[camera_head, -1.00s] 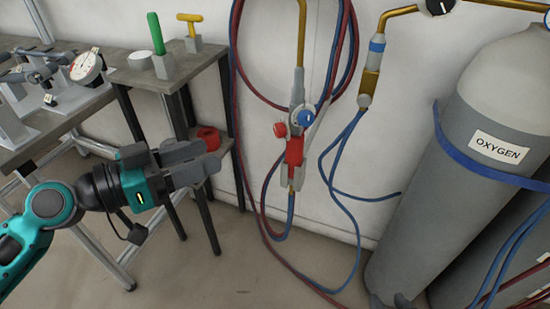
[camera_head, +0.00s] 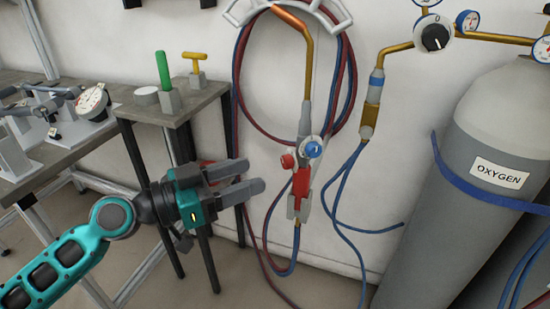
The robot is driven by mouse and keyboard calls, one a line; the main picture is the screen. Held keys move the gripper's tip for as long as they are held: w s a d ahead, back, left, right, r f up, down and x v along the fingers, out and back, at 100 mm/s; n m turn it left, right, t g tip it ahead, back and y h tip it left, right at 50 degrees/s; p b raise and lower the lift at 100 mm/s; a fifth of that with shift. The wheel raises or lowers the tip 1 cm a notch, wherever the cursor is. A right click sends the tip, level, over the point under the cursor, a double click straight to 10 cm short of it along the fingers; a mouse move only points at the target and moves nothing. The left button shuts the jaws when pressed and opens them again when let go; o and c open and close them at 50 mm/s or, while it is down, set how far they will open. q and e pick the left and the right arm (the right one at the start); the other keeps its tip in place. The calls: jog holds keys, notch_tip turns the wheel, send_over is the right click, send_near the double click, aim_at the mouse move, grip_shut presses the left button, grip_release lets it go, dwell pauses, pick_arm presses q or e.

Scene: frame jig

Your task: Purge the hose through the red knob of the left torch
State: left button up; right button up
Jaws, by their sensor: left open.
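A torch (camera_head: 303,135) with a copper-coloured neck hangs upright on the wall, held in a grey holder (camera_head: 298,207). Its red knob (camera_head: 288,161) is on the left of the body and its blue knob (camera_head: 314,149) on the right. A red block (camera_head: 301,182) sits below the knobs. Red and blue hoses (camera_head: 285,268) run from its lower end. My left gripper (camera_head: 255,176) is open and empty, left of the torch and slightly below the red knob, with a gap between them. Its fingers point right towards the torch. My right gripper is not in view.
A brass-necked fitting (camera_head: 371,105) hangs right of the torch under a black dial (camera_head: 435,37) and gauges. A grey oxygen cylinder (camera_head: 420,240) with a blue strap stands at right. A bench (camera_head: 205,97) with green and yellow handles stands left. Coiled hoses (camera_head: 345,90) hang behind the torch.

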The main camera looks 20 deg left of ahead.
aim_at(284, 164)
pick_arm(q)
jog(key=p+x, duration=0.1)
jog(key=x, duration=0.4)
jog(key=shift+r+p, duration=0.2)
jog(key=shift+p, duration=0.2)
jog(key=shift+x, duration=0.8)
jog(key=shift+f, duration=0.2)
jog(key=shift+c, duration=0.2)
grip_shut()
jog(key=shift+n, duration=0.4)
jog(key=n+p, duration=0.1)
jog(key=n, duration=0.2)
jog(key=shift+r, duration=0.15)
jog(key=shift+n+g+p, duration=0.3)
jog(key=shift+n+p, duration=0.05)
jog(key=shift+n, duration=1.65)
